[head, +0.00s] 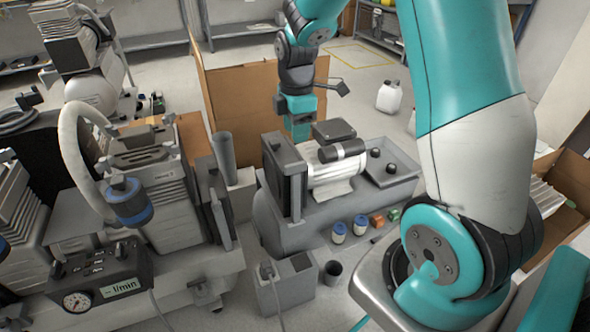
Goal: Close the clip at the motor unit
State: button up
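The motor unit has a light ribbed motor body (334,180) and a dark upright end plate (284,178). It lies on a grey tank-like base (290,228) in the middle of the head view. A dark box (334,130) and a black cylinder (341,150) sit on top of it. I cannot make out the clip. My gripper (300,136) points down at the back left of the motor body, just behind the end plate's top. Its fingertips are small and partly hidden, so I cannot see whether they are open or touching anything.
A brown board (245,100) stands behind the motor unit. Grey machines with a pale hose (70,150) and a gauge box (100,278) crowd the left. Small jars (339,232) and coloured blocks (377,220) lie in front. A white canister (389,97) stands on open floor behind.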

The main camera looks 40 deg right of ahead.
aim_at(296, 164)
notch_tip(296, 164, down, 11)
jog(key=b, duration=0.2)
jog(key=shift+a+r+b, duration=0.1)
jog(key=shift+r+b, duration=0.05)
jog(key=shift+b, duration=0.2)
grip_shut()
